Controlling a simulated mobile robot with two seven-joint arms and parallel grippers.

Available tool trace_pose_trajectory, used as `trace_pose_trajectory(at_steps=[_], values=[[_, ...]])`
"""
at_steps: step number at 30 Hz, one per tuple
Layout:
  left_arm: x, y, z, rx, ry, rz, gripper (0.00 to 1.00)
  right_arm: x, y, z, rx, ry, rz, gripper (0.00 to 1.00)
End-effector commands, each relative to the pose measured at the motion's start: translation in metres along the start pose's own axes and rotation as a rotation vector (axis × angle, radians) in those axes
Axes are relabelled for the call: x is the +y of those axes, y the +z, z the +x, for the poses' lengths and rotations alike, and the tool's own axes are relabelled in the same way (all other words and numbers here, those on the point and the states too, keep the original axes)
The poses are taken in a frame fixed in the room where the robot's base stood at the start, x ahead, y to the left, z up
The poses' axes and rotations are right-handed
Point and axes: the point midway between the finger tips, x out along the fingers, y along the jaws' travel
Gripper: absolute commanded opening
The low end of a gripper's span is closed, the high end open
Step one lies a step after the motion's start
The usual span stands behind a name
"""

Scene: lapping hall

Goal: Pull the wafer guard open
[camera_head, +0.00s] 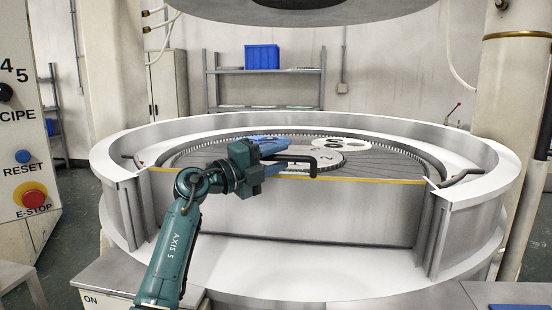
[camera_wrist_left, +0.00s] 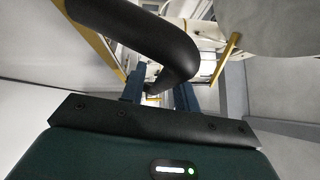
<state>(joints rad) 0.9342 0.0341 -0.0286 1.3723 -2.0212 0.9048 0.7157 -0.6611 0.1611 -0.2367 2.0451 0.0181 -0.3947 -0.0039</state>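The wafer guard (camera_head: 330,215) is the grey front panel of the round machine, with a yellow strip along its top edge. It stands upright across the front opening. A black bent handle (camera_head: 314,164) sits at its top edge. My left gripper (camera_head: 300,160) is at this handle, with its blue fingers pointing right. In the left wrist view the thick handle bar (camera_wrist_left: 150,35) crosses close in front of the fingers (camera_wrist_left: 158,95). The fingers are apart with a gap between them; I cannot tell whether they touch the bar. My right gripper is not in view.
The white machine rim (camera_head: 125,150) surrounds a toothed plate with round carriers (camera_head: 340,144) on it. A control panel with a red E-stop (camera_head: 35,196) stands at the left. Shelves with a blue bin (camera_head: 262,58) are behind.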

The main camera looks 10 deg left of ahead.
Motion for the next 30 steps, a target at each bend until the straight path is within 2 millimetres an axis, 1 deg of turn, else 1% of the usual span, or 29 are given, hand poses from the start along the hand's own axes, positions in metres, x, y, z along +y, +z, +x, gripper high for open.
trace_pose_trajectory(at_steps=[1,9,11,24,30], values=[[0.000,0.000,0.000,0.000,0.000,0.000,0.26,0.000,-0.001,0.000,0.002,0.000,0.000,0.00],[0.000,0.000,0.000,0.000,0.000,0.000,0.04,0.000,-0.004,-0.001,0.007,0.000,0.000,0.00],[0.000,0.000,0.000,0.000,0.000,0.000,0.00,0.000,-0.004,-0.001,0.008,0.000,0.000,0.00],[0.001,-0.001,-0.001,0.000,-0.002,0.003,0.00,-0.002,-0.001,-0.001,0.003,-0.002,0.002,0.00],[0.003,-0.009,-0.009,0.000,-0.038,0.038,0.00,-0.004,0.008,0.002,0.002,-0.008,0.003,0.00]])
